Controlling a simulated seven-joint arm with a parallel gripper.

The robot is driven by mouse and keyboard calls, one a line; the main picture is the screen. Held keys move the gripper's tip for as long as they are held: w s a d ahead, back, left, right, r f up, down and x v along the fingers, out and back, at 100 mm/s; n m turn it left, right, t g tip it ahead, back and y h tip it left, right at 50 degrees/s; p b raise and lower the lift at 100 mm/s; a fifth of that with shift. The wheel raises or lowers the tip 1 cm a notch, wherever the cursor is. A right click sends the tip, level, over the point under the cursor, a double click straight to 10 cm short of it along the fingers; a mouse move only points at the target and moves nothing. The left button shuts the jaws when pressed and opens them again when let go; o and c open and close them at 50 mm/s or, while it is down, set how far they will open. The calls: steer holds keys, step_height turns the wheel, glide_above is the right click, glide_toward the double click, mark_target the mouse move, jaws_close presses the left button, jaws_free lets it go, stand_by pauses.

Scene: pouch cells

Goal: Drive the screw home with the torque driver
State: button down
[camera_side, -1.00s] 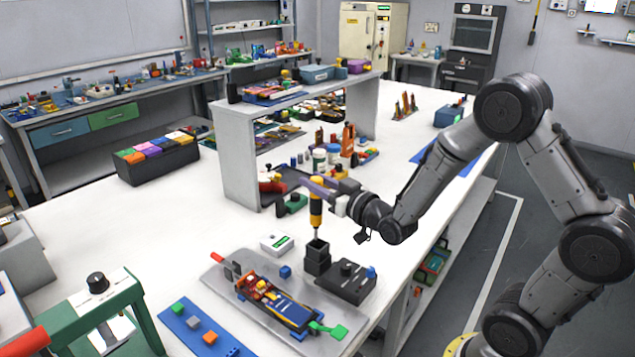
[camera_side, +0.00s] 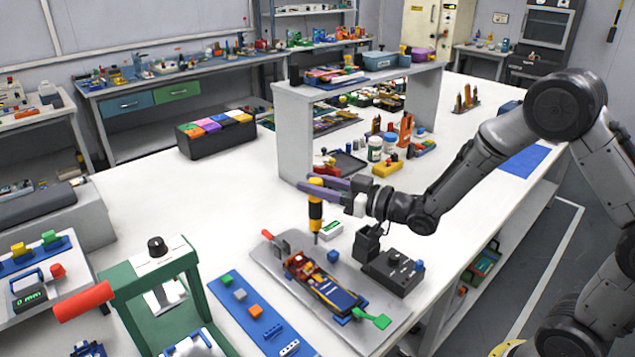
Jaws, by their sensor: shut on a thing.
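My gripper (camera_side: 318,186) is shut on the torque driver (camera_side: 316,212), a yellow-orange and black tool held upright with its thin bit pointing down. The bit's tip is above the far part of the grey metal plate (camera_side: 278,258), just beyond the pouch cell assembly (camera_side: 325,283). That assembly is dark blue with orange and red parts at its far left end and a green tab (camera_side: 372,320) at its near right end. The screw is too small to make out. I cannot tell whether the tip touches anything.
A black holder (camera_side: 367,243) and a black box with knobs (camera_side: 393,272) stand right of the assembly. A small white and green box (camera_side: 330,230) lies behind the driver. A green press (camera_side: 150,290) stands at the left. A grey shelf (camera_side: 295,135) rises behind.

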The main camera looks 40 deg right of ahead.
mark_target(316, 217)
steer(key=shift+f, duration=3)
steer(key=shift+f, duration=0.5)
steer(key=shift+s+f, duration=0.15)
steer(key=shift+f, duration=0.55)
stand_by(1.6)
steer(key=shift+r, duration=0.15)
stand_by(0.5)
step_height(316, 217, up, 8)
steer(key=shift+f, duration=0.25)
stand_by(0.8)
